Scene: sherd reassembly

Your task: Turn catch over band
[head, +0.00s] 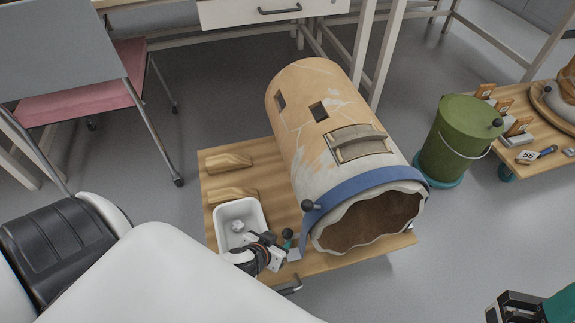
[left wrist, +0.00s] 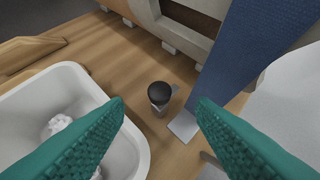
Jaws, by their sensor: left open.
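A large tan and white clay vessel (head: 318,120) lies on its side on a low wooden cart (head: 225,165), its broken mouth facing the front. What looks like the catch, a black knob on a short post (left wrist: 159,93), stands by a pale metal plate (left wrist: 184,126). In the head view the knob (head: 288,233) is beside my left gripper (head: 277,246). In the left wrist view my green fingers are open on either side of the knob, apart from it.
A white tub (head: 223,211) with a pale lump stands close left of my left gripper. Wooden wedges (head: 230,160) lie behind it. A green bucket (head: 458,140) and another cart (head: 535,135) stand at right. My right gripper (head: 510,306) is at the lower right, over clear floor.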

